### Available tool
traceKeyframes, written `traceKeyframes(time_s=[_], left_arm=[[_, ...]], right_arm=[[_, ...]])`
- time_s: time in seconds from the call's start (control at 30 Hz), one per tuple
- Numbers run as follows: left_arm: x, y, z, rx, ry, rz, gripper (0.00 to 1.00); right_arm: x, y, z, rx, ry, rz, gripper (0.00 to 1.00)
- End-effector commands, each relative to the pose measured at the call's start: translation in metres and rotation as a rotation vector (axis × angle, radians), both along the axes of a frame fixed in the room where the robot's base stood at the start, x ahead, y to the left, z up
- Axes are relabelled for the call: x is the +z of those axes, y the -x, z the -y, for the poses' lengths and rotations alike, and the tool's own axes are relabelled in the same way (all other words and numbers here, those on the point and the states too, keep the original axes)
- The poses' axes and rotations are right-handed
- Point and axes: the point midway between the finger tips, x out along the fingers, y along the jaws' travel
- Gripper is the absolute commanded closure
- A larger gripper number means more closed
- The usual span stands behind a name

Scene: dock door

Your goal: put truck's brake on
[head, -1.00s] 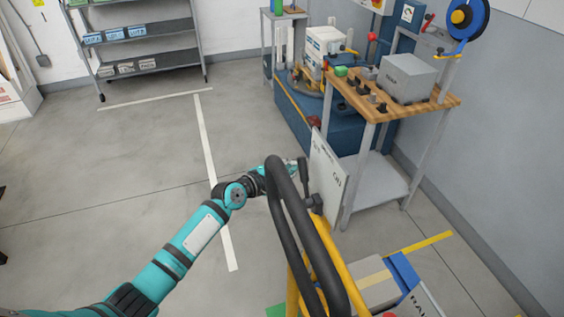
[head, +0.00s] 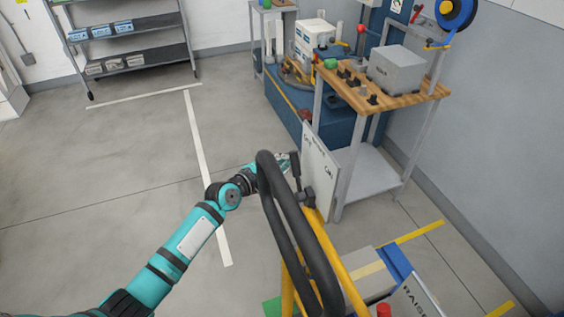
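The truck shows at the bottom centre of the head view, with a yellow frame (head: 335,262) and a thick black looped handle (head: 285,225). A white board (head: 320,172) stands upright at its front. A small black lever (head: 296,172) rises beside the board; I cannot tell whether it is the brake. A red part (head: 384,310) shows at the bottom edge. My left gripper (head: 283,161) is just beyond the top of the handle, close to the lever. The handle partly hides it, and its finger opening is unclear. My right gripper is out of view.
A cardboard box (head: 362,277) and a panel marked RAISE (head: 418,300) are low on the truck. A wooden-topped workbench (head: 415,97) with a grey box stands beyond it. A shelf rack (head: 130,45) is at the back left. The floor at left is clear.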

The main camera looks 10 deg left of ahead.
Motion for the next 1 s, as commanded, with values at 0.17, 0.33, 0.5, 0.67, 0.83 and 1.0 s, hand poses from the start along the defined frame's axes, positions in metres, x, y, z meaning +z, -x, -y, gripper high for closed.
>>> traceKeyframes(time_s=[0.17,0.33,0.5,0.67,0.83,1.0], left_arm=[[0.002,0.003,0.003,-0.001,-0.019,0.032,1.00],[0.006,0.009,0.007,-0.002,-0.062,0.096,1.00],[0.012,0.020,0.014,-0.002,-0.136,0.206,1.00],[0.016,0.033,0.023,-0.003,-0.223,0.335,1.00],[0.019,0.047,0.032,-0.002,-0.313,0.469,1.00],[0.020,0.060,0.041,-0.002,-0.398,0.592,1.00]], right_arm=[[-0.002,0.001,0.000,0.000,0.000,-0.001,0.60],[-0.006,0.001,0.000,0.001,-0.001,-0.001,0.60],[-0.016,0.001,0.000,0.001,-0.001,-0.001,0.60],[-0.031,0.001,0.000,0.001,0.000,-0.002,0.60],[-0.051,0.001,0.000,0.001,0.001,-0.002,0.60],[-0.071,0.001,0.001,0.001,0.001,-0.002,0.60]])
